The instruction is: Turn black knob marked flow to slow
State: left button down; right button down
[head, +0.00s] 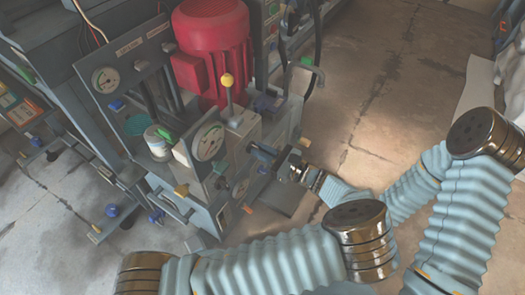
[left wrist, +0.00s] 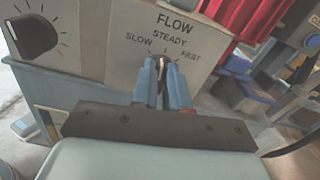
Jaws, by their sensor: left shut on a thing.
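The flow knob (left wrist: 161,66) is on a beige panel (left wrist: 112,65) marked FLOW, with SLOW at left, STEADY at top and FAST at right. The knob's pale front edge shows between my left gripper's (left wrist: 162,80) two blue fingers, which are shut on it from both sides. It looks roughly upright, near STEADY; the fingers hide most of it. In the head view my left gripper (head: 262,156) reaches the panel's face from the right, and the knob itself is hidden there. My right gripper is not in view.
Another black knob (left wrist: 32,37) with a scale sits left of the flow panel. The head view shows a red motor (head: 210,45), a yellow-topped lever (head: 228,82), a round gauge (head: 208,142) and a white tub (head: 158,142) close by. Open floor (head: 400,75) lies to the right.

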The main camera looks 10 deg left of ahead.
pick_arm(q)
jog(key=shift+s+f+n+b, duration=0.15)
jog(key=shift+n+b, duration=0.35)
jog(key=shift+n, duration=1.3)
jog(key=shift+s+f+n+b, duration=0.15)
jog(key=shift+n+b, duration=0.35)
jog(key=shift+n, duration=1.3)
jog(key=shift+r, duration=0.1)
jog(key=c, duration=1.1)
grip_release()
jog(key=shift+c, duration=0.2)
